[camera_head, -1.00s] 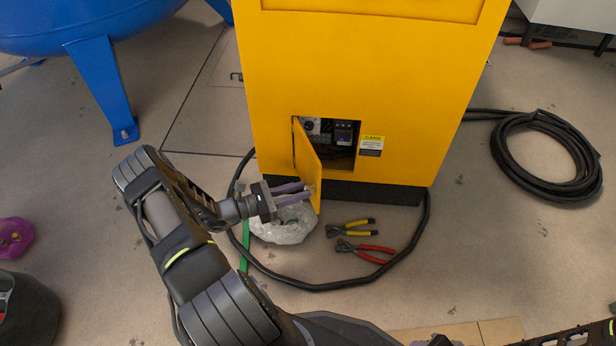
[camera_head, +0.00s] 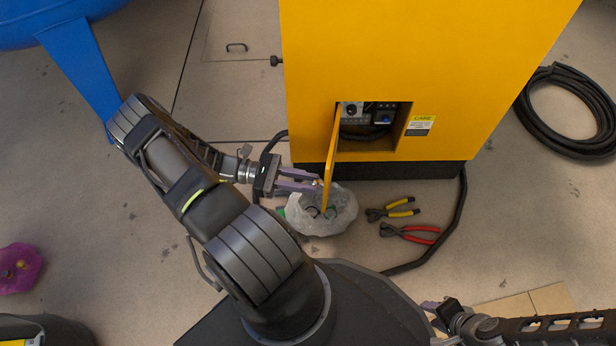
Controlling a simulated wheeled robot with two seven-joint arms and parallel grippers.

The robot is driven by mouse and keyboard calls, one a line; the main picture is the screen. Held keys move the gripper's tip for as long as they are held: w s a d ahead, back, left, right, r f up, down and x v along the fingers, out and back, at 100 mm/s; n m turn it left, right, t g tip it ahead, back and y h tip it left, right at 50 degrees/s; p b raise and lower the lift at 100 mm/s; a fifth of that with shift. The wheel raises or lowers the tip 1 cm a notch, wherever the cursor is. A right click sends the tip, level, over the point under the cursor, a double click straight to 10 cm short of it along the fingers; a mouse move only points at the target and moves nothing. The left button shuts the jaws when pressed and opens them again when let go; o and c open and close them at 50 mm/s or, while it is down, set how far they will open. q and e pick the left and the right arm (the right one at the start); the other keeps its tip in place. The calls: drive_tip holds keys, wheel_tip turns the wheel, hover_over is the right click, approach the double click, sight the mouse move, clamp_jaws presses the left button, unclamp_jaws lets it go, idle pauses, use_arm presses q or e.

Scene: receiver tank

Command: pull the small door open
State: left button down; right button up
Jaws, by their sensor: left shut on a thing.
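The small yellow door (camera_head: 330,160) stands open on the front of the yellow cabinet (camera_head: 420,55), hinged at the left side of its opening. It sticks out toward me and shows nearly edge-on. Behind it the opening (camera_head: 370,125) shows switches and dark parts. My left gripper (camera_head: 318,184) reaches in from the left and is shut on the small door near its free lower edge. The exact grip point is small and partly hidden by the fingers. My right gripper (camera_head: 432,313) is low in the picture, away from the door; its finger gap is unclear.
A clear plastic bag (camera_head: 338,212) lies on the floor below the door. Yellow-handled pliers (camera_head: 395,209) and red-handled pliers (camera_head: 412,233) lie right of it. A black hose crosses the floor. A blue tank leg (camera_head: 85,70) stands at left.

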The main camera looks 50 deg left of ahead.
use_arm(q)
drive_tip(key=shift+a, duration=0.1)
drive_tip(key=c, duration=1.3)
unclamp_jaws()
drive_tip(key=shift+o, duration=0.2)
wheel_tip(320, 180, up, 10)
drive_tip(key=p, duration=0.5)
drive_tip(key=shift+r, duration=0.1)
